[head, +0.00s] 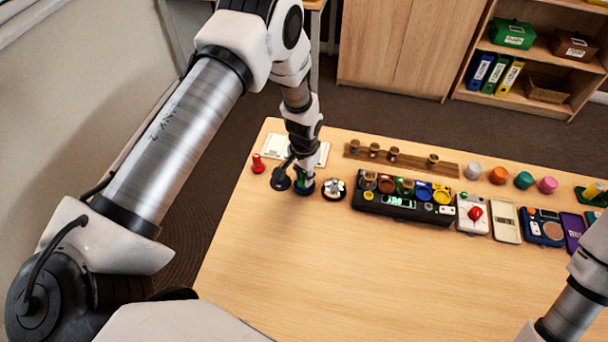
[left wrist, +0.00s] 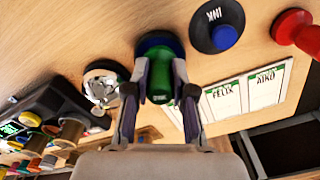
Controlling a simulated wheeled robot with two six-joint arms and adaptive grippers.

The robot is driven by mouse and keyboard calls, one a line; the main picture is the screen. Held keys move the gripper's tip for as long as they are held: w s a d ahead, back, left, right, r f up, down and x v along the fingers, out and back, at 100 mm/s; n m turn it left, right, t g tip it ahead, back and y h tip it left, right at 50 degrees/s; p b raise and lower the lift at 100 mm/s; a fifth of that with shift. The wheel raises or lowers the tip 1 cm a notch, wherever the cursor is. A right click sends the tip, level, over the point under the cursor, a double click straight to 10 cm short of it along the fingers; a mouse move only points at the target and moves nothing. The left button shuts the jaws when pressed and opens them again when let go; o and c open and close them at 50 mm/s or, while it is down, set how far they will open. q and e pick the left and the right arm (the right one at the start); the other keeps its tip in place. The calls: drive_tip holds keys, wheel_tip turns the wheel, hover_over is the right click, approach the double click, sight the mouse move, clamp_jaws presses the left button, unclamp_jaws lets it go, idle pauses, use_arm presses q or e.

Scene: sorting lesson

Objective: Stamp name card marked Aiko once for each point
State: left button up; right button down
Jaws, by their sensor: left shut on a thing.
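My left gripper (head: 303,180) is shut on the green handle of a stamp-like tool (left wrist: 160,84). In the left wrist view its fingers (left wrist: 160,98) sit on both sides of the handle; the tool's wide dark blue and green base lies at the table. Whether it touches the table I cannot tell. A black round ink pad (left wrist: 217,25) marked INK, with a blue middle, lies beside it. The white card marked Aiko (left wrist: 268,88) lies by a card marked Felix (left wrist: 223,101); a third is partly hidden by the gripper. My right gripper is outside the head view.
A red stamp-like piece (head: 258,163) stands left of the ink pad. A silver bell-like object (head: 334,188) stands close right of the held tool. A black device (head: 400,207) and a wooden rack (head: 345,152) are further right. The table's front is clear.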

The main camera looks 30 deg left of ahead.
use_arm(q)
drive_tip(key=shift+f, duration=0.1)
